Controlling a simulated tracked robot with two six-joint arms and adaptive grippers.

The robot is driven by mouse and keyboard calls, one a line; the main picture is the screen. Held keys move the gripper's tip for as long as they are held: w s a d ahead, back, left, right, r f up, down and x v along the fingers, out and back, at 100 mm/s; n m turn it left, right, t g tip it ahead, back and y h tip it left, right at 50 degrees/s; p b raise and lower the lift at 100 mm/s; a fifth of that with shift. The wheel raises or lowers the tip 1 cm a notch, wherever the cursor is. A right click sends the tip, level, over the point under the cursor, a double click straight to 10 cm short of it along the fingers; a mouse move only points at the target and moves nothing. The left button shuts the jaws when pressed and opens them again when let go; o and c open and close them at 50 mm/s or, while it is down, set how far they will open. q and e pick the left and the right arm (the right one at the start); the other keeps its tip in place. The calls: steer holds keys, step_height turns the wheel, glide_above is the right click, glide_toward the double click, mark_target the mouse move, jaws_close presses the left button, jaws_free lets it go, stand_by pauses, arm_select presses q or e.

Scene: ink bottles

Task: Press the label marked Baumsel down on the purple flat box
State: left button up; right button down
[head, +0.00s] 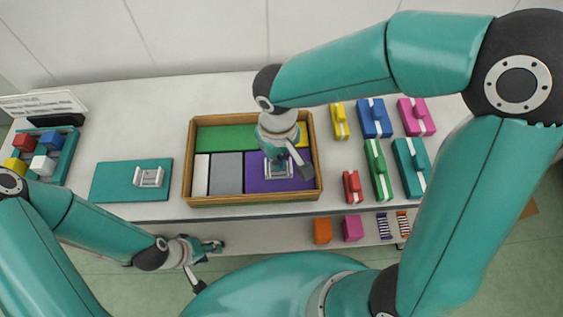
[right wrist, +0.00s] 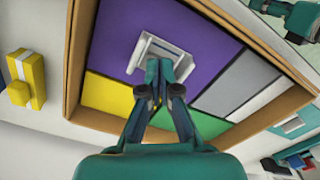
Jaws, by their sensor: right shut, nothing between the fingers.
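The purple flat box (head: 255,184) lies in the wooden tray at its front right; it also fills the upper middle of the right wrist view (right wrist: 203,35). A white frame-shaped piece (head: 270,170), perhaps the label, lies on the purple box, and it shows in the right wrist view (right wrist: 150,46). No writing on it is readable. My right gripper (right wrist: 162,65) is shut and empty, its fingertips at the edge of the white piece; contact cannot be told. In the head view the right gripper (head: 295,158) partly hides the box. My left gripper (head: 207,262) is open and empty before the table's front edge.
The wooden tray (head: 188,160) also holds green (head: 225,138), grey (head: 226,174), white and yellow boxes. A teal mat (head: 112,182) with a similar white piece (head: 148,176) lies left. Several ribboned boxes stand right. A tray of blocks (head: 62,160) stands far left.

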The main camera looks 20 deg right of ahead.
steer(key=shift+r+p, duration=1.8)
steer(key=shift+r, duration=0.95)
arm_select(q)
step_height(320, 180, up, 4)
steer(key=shift+r, duration=0.1)
